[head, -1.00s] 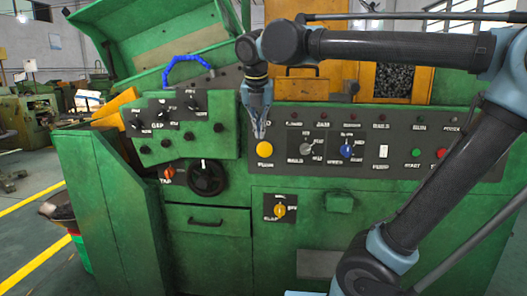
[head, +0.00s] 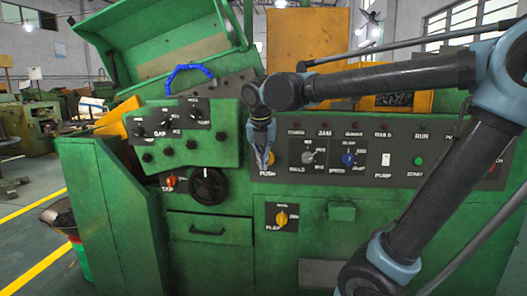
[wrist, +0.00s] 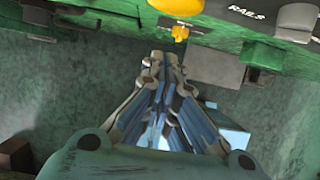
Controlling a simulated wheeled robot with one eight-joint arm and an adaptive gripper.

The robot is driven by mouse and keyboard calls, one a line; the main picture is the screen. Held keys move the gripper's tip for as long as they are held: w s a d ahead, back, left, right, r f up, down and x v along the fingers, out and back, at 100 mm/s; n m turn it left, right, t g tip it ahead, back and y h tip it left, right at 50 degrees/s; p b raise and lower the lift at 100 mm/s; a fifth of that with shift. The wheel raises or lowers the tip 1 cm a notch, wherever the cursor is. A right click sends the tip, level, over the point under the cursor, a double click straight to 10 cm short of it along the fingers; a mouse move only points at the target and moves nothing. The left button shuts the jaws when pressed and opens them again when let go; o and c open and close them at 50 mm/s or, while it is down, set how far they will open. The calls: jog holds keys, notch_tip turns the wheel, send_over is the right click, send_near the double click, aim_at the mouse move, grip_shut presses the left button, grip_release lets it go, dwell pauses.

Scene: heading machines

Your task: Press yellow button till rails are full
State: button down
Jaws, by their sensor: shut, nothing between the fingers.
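The round yellow button (head: 271,159) is on the dark control panel, above the label "PUSH". My gripper (head: 264,168) hangs in front of it in the head view and covers its left part. In the wrist view my gripper (wrist: 163,58) is shut, with its fingertips together and nothing held. The yellow button (wrist: 180,6) shows at the top edge there, beyond the fingertips. I cannot tell whether the fingers touch it. I cannot make out the rails or how full they are; only a "RAILS" label shows in the wrist view.
A grey knob (head: 308,157), a blue knob (head: 348,158), a white switch (head: 386,159) and a green button (head: 419,161) run along the panel to the right. A yellow flap knob (head: 281,218) sits lower. A black handwheel (head: 208,186) juts out on the left.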

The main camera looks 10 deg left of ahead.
jog(key=shift+w+f, duration=0.15)
jog(key=shift+w, duration=0.9)
jog(key=shift+w+f, duration=0.1)
jog(key=shift+w, duration=0.95)
jog(key=shift+w, duration=1.3)
jog(key=s+r, duration=0.7)
jog(key=r, duration=0.2)
jog(key=shift+s, duration=0.35)
